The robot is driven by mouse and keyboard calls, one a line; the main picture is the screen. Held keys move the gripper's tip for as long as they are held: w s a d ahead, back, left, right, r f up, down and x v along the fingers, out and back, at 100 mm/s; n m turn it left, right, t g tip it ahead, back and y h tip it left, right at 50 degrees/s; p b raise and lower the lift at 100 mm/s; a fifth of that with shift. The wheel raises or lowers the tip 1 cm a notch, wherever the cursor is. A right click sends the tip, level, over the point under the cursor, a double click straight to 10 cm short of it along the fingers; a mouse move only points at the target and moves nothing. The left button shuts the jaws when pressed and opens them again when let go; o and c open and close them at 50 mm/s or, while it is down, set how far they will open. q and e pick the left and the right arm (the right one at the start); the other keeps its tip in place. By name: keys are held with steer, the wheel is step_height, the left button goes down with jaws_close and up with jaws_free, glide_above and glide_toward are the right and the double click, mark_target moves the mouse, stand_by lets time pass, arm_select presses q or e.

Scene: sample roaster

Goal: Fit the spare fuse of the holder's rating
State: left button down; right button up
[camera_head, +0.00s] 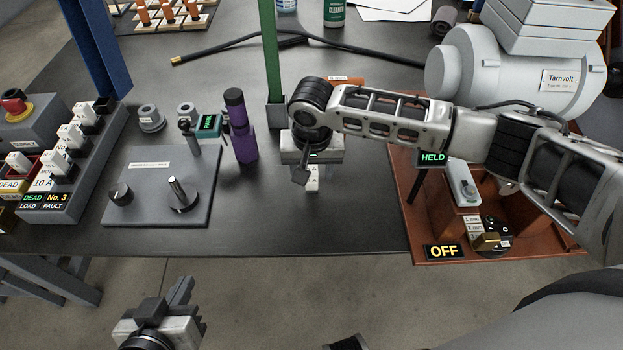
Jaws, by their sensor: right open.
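The fuse board (85,165) stands at the left with a row of white fuse carriers (71,136). Its labels (45,198) read "10 A", "DEAD No. 3" and "LOAD FAULT". A small white block (313,183) with a partly hidden label ending in "A" shows just below my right gripper (305,172). The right gripper is open and points down at the block; I cannot tell whether they touch. My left gripper (184,292) is empty, low in front of the table's edge. The spacing of its fingers is unclear.
A grey plate (160,205) with a knob and a post, a purple tester-like tool (240,128) and a green upright (270,50) stand between board and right gripper. A brown tray (400,205) with "HELD" and "OFF" displays lies right. A "Tarnvolt" machine (500,65) stands behind.

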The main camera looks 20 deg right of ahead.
jaws_close()
